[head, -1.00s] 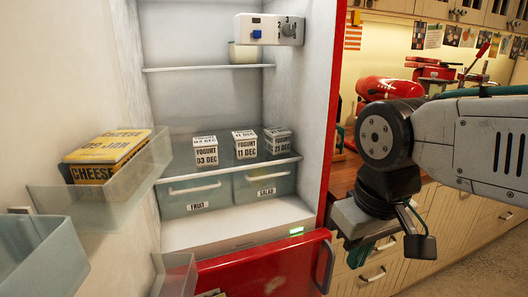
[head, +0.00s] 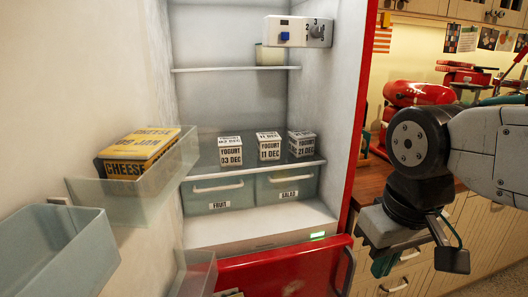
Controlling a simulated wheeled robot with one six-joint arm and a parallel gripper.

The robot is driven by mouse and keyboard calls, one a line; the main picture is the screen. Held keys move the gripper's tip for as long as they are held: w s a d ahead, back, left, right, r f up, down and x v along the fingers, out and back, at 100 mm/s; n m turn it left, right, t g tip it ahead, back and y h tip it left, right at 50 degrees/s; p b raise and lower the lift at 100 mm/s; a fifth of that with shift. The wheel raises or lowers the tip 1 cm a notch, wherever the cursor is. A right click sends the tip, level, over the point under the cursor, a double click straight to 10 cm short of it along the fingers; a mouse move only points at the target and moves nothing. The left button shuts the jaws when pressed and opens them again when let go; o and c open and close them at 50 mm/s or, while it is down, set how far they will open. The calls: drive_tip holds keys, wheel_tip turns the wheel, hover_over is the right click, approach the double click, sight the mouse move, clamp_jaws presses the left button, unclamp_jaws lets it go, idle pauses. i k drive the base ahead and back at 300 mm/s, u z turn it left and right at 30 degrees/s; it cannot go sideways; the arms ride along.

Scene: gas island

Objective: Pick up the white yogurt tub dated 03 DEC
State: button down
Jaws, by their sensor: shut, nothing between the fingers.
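The white yogurt tub dated 03 DEC (head: 230,152) stands upright on the fridge's glass shelf (head: 200,168), leftmost of three similar tubs. The tub dated 11 DEC (head: 269,147) is beside it to the right. The tub dated 21 DEC (head: 302,144) is at the far right of the row. My gripper (head: 384,264) is outside the fridge at the right, well apart from the tubs, pointing down. Its fingers are small and partly hidden below the wrist; it looks shut and empty.
The open fridge door is at the left, with a bin holding yellow cheese (head: 139,152) and an empty bin (head: 65,258). FRUIT (head: 218,197) and SALAD (head: 287,186) drawers sit under the shelf. A red open front (head: 283,272) juts out below. A control box (head: 298,32) hangs above.

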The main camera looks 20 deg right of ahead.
sight(230, 148)
drive_tip(key=z, duration=2.05)
drive_tip(key=i, duration=0.9)
drive_tip(key=u, duration=3.7)
drive_tip(key=i, duration=0.5)
